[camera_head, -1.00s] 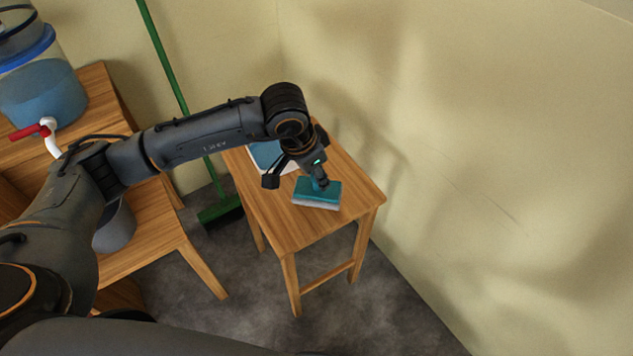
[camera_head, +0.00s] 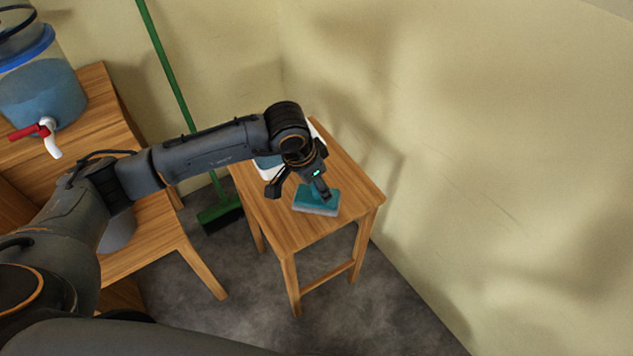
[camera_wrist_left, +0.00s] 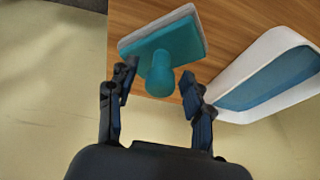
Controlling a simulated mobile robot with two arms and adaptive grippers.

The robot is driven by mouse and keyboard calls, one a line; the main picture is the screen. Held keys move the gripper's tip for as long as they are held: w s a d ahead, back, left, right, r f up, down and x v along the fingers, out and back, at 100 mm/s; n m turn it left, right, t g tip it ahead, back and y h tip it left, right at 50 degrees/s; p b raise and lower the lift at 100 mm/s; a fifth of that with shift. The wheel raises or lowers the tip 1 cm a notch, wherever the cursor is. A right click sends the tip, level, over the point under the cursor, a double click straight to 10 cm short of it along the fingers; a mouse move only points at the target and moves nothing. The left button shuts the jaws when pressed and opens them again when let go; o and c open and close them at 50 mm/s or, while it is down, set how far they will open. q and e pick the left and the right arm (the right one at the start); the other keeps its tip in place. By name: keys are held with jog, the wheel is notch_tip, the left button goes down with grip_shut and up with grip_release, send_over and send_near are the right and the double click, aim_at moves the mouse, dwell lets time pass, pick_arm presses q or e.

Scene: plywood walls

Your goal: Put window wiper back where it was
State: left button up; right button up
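The window wiper (camera_head: 316,203), a teal block with a pale edge and a short handle, rests on the small wooden table (camera_head: 300,232). In the left wrist view the wiper (camera_wrist_left: 185,38) shows its rounded handle end towards the camera. My left gripper (camera_head: 322,190) is above the wiper at its handle. In the left wrist view the fingers of my left gripper (camera_wrist_left: 161,84) stand apart on either side of the handle, with gaps visible, so it is open. The arm hides part of the tabletop. My right gripper is not in view.
A white tray with a blue inside (camera_wrist_left: 275,72) lies beside the wiper, partly hidden in the head view. A green broom (camera_head: 172,75) leans in the corner. A wooden shelf unit (camera_head: 92,90) with a water dispenser (camera_head: 42,95) stands left. Walls are close behind and right.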

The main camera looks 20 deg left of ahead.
aim_at(306, 203)
pick_arm(q)
jog(key=shift+r, duration=0.1)
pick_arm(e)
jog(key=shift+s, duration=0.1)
pick_arm(q)
jog(key=v, duration=1.2)
jog(key=shift+p, duration=0.35)
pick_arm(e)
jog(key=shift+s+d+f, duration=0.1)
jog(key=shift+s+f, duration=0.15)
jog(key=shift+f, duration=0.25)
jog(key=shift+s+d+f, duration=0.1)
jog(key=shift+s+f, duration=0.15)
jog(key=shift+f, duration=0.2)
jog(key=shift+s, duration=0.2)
